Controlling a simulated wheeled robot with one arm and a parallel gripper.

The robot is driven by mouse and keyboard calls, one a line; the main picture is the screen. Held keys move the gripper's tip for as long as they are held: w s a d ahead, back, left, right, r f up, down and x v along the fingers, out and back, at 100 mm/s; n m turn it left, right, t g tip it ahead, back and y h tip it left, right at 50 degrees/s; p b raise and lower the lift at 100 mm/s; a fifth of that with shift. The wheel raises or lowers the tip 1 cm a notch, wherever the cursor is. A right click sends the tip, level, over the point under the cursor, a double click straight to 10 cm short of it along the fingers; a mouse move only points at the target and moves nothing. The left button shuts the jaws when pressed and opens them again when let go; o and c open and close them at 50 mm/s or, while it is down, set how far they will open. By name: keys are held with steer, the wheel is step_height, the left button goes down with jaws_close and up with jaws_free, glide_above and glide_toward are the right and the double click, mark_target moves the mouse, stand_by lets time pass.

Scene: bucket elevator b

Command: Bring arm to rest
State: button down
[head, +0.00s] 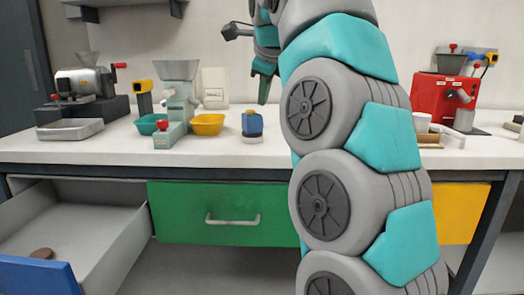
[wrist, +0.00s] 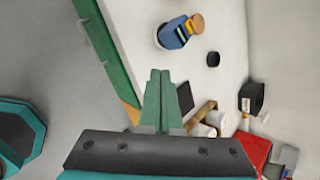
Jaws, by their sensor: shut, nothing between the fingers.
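My gripper (head: 264,88) hangs above the white counter in the head view, pointing down, to the left of my large grey and teal arm links. In the wrist view its two green fingers (wrist: 160,85) are together, with nothing between them. The gripper is apart from the counter and the things on it. My arm rises through the middle right of the head view and hides part of the counter and the drawers behind it.
The white counter (head: 350,165) carries a grain machine (head: 176,95), a yellow bowl (head: 208,124), a blue container (head: 252,123) and a red coffee machine (head: 435,98). Below, the green drawer (head: 180,212) is shut; the blue-fronted drawer (head: 38,275) is open, with a brown object (head: 42,253) inside.

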steer(key=s+d+f+n+g+h, duration=0.15)
steer(key=s+d+f+n, duration=0.25)
steer(key=s+f+n, duration=0.5)
steer(key=s+d+f+n+g, duration=0.3)
steer(key=s+d+f+n, duration=0.25)
steer(key=f, duration=0.55)
steer(key=s+d+f+n+g, duration=0.2)
steer(key=s+f+n, duration=0.2)
steer(key=s+f, duration=0.6)
steer(key=s+d+f+n+g, duration=0.3)
steer(key=s+f, duration=0.8)
steer(key=s, duration=0.6)
steer(key=shift+f+n, duration=0.2)
steer(key=shift+n, duration=0.25)
steer(key=c, duration=1.6)
jaws_free()
steer(key=shift+g, duration=0.25)
